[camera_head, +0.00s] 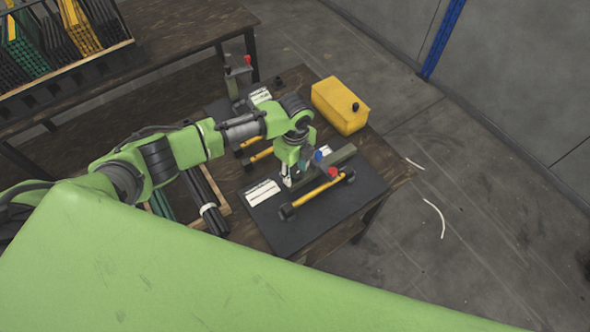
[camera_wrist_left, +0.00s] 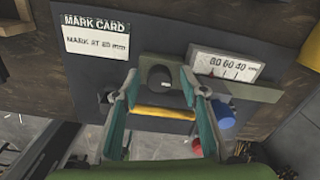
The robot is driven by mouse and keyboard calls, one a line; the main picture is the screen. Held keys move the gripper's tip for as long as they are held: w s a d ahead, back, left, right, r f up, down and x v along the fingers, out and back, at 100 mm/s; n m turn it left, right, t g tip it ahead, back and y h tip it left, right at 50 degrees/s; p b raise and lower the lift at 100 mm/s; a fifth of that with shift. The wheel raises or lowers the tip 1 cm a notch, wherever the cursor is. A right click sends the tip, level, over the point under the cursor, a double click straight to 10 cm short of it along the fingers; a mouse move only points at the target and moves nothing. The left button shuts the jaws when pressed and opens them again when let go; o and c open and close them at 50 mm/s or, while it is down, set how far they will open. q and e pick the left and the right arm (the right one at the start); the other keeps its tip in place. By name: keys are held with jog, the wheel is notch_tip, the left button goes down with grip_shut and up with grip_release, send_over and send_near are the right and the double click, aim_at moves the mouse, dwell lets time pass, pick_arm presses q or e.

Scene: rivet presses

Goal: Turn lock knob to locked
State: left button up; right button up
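The press (camera_head: 318,188) lies on a dark mat on the wooden table, with a yellow bar, a blue knob (camera_head: 318,156) and a red knob (camera_head: 333,172). My left gripper (camera_head: 288,180) points down at its left part. In the left wrist view, my left gripper (camera_wrist_left: 160,74) is open, its teal fingers on either side of a dark round knob (camera_wrist_left: 161,84). I see gaps between the fingers and this knob. Its locked or unlocked marking cannot be read. The blue knob (camera_wrist_left: 225,117) is right of the fingers. My right gripper is not in view.
A white mark card (camera_wrist_left: 95,38) and a dial plate (camera_wrist_left: 226,67) are close to the gripper. A yellow box (camera_head: 340,106) stands at the table's far side. Another press (camera_head: 238,77) is behind my arm. Racks of bars (camera_head: 60,50) are at upper left.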

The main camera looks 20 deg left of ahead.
aim_at(295, 173)
pick_arm(q)
notch_tip(295, 173, up, 12)
dwell(0.5)
dwell(0.5)
